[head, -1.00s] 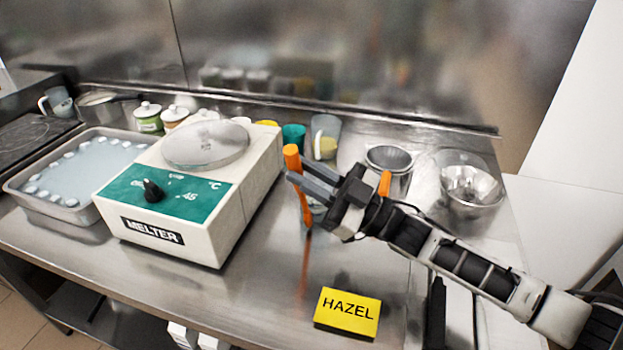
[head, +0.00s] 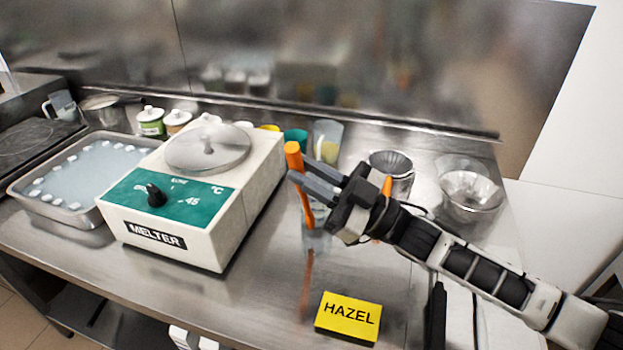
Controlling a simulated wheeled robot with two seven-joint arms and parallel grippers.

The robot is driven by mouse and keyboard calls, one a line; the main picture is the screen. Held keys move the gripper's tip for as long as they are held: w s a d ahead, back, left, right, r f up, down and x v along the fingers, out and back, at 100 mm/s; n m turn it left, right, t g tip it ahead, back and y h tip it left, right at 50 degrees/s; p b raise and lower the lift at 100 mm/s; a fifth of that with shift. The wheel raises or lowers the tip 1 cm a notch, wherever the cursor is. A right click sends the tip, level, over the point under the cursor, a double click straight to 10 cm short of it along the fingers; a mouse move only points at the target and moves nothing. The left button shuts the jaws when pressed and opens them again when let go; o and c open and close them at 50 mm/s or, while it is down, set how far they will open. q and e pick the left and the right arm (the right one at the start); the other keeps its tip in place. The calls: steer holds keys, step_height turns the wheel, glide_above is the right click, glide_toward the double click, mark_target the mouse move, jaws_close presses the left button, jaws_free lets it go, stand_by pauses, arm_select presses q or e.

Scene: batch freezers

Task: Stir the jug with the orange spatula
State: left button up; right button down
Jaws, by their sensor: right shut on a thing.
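My right gripper (head: 300,178) is shut on the orange spatula (head: 293,156) and holds it nearly upright. The spatula's lower end reaches down to a small clear vessel (head: 316,240), mostly hidden behind the gripper. I cannot tell whether the spatula is inside it or in front of it. A clear jug-like container (head: 327,138) with something pale in it stands farther back, behind the gripper. I cannot tell which of these two is the jug. My left gripper is not in view.
The white melter (head: 160,240) stands left of the spatula. A metal pot (head: 392,163) and glass bowls (head: 470,190) are behind and right of the gripper. A yellow HAZEL block (head: 348,318) lies in front. A tray (head: 40,208) is at the left.

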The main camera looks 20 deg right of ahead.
step_height(320, 180, up, 7)
steer(key=s+a, duration=0.1)
steer(key=shift+s+a+r, duration=0.15)
steer(key=shift+s+a, duration=0.1)
steer(key=shift+s, duration=0.15)
stand_by(0.3)
stand_by(0.8)
step_height(320, 180, up, 5)
steer(key=shift+f, duration=0.1)
stand_by(0.4)
stand_by(0.7)
